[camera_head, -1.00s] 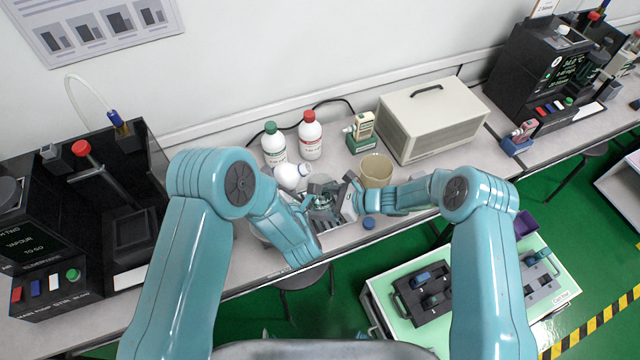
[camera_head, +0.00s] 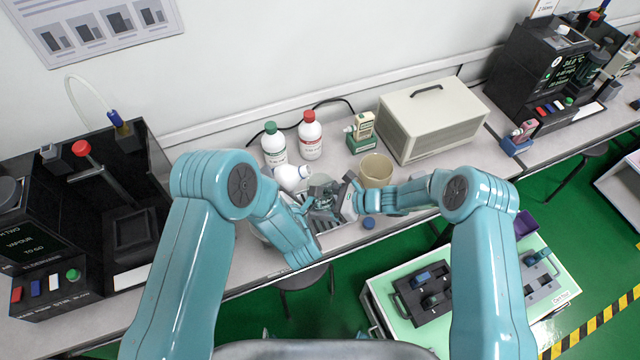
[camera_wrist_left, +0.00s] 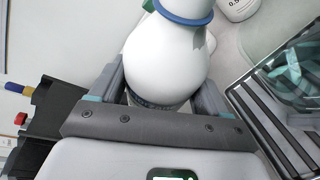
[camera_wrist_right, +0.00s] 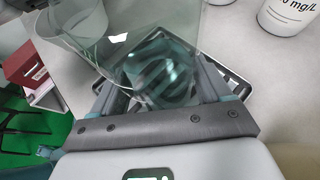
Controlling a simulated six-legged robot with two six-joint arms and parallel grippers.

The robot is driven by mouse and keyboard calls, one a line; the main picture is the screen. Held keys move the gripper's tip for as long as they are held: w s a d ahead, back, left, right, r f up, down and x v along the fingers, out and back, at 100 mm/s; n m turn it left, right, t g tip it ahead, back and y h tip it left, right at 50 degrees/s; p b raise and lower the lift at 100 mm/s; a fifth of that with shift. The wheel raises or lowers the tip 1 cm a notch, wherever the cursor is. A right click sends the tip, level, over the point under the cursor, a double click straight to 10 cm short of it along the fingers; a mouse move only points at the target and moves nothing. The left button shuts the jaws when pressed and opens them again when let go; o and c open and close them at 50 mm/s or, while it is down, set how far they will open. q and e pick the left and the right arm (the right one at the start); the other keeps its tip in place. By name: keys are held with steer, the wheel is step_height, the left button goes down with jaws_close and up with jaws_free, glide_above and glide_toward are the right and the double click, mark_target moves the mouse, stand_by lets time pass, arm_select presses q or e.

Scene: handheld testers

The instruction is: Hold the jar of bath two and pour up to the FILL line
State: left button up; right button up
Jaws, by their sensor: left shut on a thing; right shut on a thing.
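A white bottle (camera_head: 289,177) with a blue ring on it is tilted over the bench in the head view. My left gripper (camera_head: 303,202) is shut on it; the left wrist view shows its round white body (camera_wrist_left: 165,60) between the fingers. A clear glass jar (camera_wrist_right: 130,50) stands between the fingers of my right gripper (camera_wrist_right: 160,95), which is shut on it. In the head view the jar (camera_head: 322,203) is partly hidden by both grippers, right beside the bottle. No FILL line, liquid level or stream can be made out.
A slatted rack (camera_wrist_left: 280,125) lies under the jar. A green-capped bottle (camera_head: 273,146) and a red-capped bottle (camera_head: 310,138) stand behind. A large beige case (camera_head: 432,120) stands farther right.

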mark_target(301, 172)
arm_select(q)
steer(key=shift+a+r+m+t+y, duration=0.3)
steer(key=shift+r+m, duration=0.2)
steer(key=shift+m, duration=0.3)
steer(key=shift+a+r+m+t+y, duration=0.1)
steer(key=shift+r+m+t+y, duration=0.1)
steer(key=shift+r+m+y, duration=0.45)
stand_by(3.5)
steer(key=shift+f+h, duration=0.2)
steer(key=shift+h, duration=0.05)
steer(key=shift+d+f+n+g+h, duration=0.15)
steer(key=shift+f+n+g+h, duration=0.2)
steer(key=shift+n, duration=0.3)
steer(key=shift+d+f+n+g+h, duration=0.1)
steer(key=shift+d+f+n+h, duration=0.05)
steer(key=shift+f+n, duration=0.4)
steer(key=shift+r, duration=0.1)
steer(key=d+r+n+h, duration=0.2)
steer(key=n, duration=0.1)
steer(key=d+r+n+g+h, duration=0.1)
steer(key=d+r+n, duration=0.2)
steer(key=shift+r+n+h, duration=0.2)
steer(key=shift+n+h, duration=0.05)
steer(key=shift+h, duration=0.15)
steer(key=shift+d+r+n+h, duration=0.5)
steer(key=shift+d+n, duration=0.1)
steer(key=shift+d, duration=0.05)
steer(key=shift+g, duration=0.25)
steer(key=shift+r, duration=2.5)
